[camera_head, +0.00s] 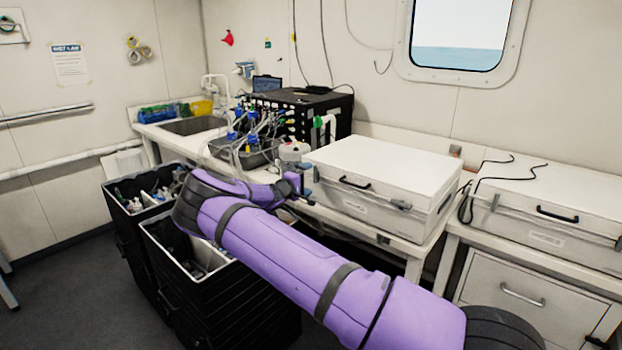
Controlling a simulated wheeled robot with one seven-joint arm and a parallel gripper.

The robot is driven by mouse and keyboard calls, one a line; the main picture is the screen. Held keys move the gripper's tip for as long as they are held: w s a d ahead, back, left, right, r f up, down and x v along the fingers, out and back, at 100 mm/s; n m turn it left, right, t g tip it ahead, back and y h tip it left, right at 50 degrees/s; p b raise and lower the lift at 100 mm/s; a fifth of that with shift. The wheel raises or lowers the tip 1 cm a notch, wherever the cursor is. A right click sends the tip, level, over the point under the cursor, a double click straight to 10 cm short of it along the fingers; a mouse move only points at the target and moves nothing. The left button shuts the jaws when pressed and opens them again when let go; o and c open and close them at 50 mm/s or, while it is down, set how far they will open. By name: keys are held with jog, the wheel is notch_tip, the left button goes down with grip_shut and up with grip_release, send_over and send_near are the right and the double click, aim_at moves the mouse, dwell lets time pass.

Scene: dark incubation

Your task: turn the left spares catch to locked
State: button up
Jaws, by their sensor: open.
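A white lidded case (376,172) stands on the bench with a black handle and a label too small to read. A small grey catch (316,174) shows at the left of its front, and another catch (400,204) is at the right. I cannot read which case is the spares one, nor the catch's exact turn. My gripper (298,187) is just left of the left catch, small and dark against the bench. Its jaws are open, with nothing seen between them. I cannot tell whether it touches the catch. My purple arm crosses the foreground.
A second white case (552,190) with catches and a loose black cable stands on the right bench. Left of my gripper are a grey tub (246,152) with tubes and a sink (193,126). Black crates (225,300) stand below my arm. Floor is open at lower left.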

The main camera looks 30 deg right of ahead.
jog(key=v, duration=0.7)
jog(key=shift+s+a, duration=0.15)
jog(key=shift+a, duration=0.15)
